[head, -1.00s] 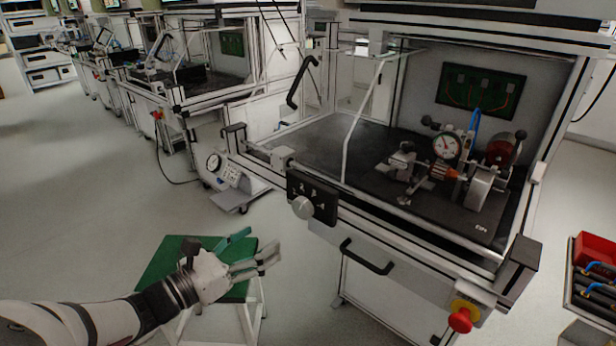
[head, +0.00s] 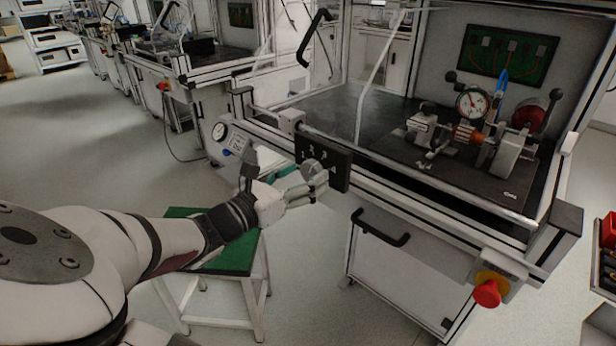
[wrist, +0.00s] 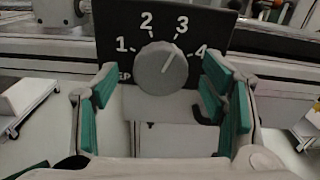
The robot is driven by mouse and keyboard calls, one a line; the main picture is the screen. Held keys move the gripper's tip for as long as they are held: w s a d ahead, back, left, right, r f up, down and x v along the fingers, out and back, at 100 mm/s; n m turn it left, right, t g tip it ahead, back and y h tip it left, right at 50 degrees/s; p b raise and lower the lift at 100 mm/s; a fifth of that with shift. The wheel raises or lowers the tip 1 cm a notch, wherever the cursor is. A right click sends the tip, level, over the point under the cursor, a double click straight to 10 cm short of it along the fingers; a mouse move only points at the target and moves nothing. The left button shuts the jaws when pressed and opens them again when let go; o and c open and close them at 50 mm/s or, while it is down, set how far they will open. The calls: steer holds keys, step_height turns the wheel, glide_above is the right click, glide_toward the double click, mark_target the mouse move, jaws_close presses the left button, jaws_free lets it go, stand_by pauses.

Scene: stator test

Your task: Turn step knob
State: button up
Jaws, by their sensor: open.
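The step knob (wrist: 161,69) is a round grey dial on a black panel (wrist: 108,30) with white marks 1 to 4. Its white pointer line is tilted up and right, towards the 3. The knob (head: 312,168) also shows in the head view, on the front rail of the test bench, partly hidden by my fingers. My gripper (head: 306,184) is open just in front of the panel. In the wrist view its green-padded fingers (wrist: 158,88) stand left and right of the knob, with a gap on both sides.
A black drawer handle (head: 381,229) and a red stop button (head: 487,292) are on the bench front, right of the knob. A green-topped stool (head: 236,259) stands below my arm. A gauge and stator fixture (head: 470,135) sits inside the bench.

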steer(key=shift+w+d, duration=0.35)
steer(key=shift+w, duration=0.05)
steer(key=c, duration=1.1)
steer(key=shift+c, duration=0.2)
steer(key=shift+r+m, duration=0.1)
steer(key=shift+m, duration=0.2)
steer(key=m+p, duration=0.2)
steer(key=m, duration=0.1)
steer(key=m+p, duration=0.1)
steer(key=m, duration=0.4)
steer(key=shift+s+d+p, duration=0.1)
steer(key=shift+p, duration=0.25)
steer(key=shift+m, duration=0.4)
